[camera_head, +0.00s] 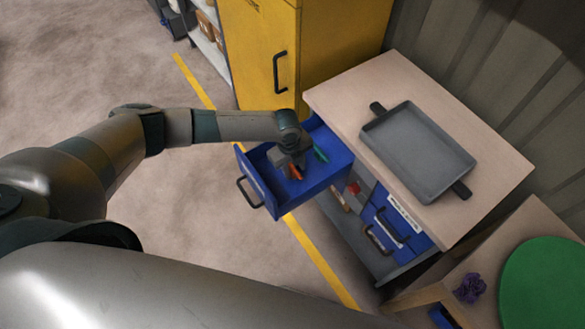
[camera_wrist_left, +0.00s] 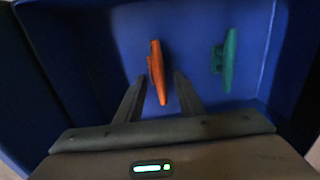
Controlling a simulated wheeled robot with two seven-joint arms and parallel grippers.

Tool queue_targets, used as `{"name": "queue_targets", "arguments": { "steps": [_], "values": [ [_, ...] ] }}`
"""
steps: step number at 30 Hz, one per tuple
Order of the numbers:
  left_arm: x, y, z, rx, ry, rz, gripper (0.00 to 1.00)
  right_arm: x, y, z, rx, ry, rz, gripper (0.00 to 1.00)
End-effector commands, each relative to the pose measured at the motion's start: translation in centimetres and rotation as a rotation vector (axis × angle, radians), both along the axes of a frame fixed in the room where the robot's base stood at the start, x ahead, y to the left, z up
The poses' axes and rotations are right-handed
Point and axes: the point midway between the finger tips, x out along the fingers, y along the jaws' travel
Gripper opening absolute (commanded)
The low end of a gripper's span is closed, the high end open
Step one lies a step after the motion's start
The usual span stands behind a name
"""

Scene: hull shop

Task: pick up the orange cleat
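The orange cleat (camera_head: 296,172) lies in the open blue drawer (camera_head: 262,194), partly hidden by my left gripper in the head view. In the left wrist view the orange cleat (camera_wrist_left: 157,72) lies lengthwise on the drawer floor, its near end between my left gripper's fingertips (camera_wrist_left: 158,82). The fingers are apart, with a visible gap to the cleat on the left side; I cannot tell whether the right finger touches it. A green cleat (camera_wrist_left: 229,60) lies to the right in the same drawer, also visible in the head view (camera_head: 320,154). My right gripper is not in view.
The drawer walls stand close around my left gripper. A grey tray (camera_head: 418,150) with dark handles rests on the wooden bench top (camera_head: 345,85). A yellow cabinet (camera_head: 255,55) stands behind. A green disc (camera_head: 545,285) and a purple object (camera_head: 470,288) are at lower right.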

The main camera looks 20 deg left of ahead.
Motion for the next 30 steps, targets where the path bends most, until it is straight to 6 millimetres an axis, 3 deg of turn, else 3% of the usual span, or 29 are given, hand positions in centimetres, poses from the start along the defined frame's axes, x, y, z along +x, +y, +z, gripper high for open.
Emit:
{"name": "queue_targets", "arguments": {
  "steps": [6,10,11,23,30],
  "values": [
    [0.0,0.0,0.0,0.0,0.0,0.0,0.32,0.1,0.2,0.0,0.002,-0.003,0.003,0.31],
    [0.0,0.0,0.0,0.0,0.0,0.0,0.01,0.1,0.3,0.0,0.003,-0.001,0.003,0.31],
    [0.0,0.0,0.0,0.0,0.0,0.0,0.0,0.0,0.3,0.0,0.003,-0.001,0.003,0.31],
    [0.0,0.0,0.2,0.0,0.0,0.0,0.0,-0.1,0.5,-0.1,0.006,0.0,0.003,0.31],
    [0.1,0.1,2.0,0.0,-0.002,-0.001,0.0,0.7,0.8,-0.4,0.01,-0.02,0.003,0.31]
  ]
}}
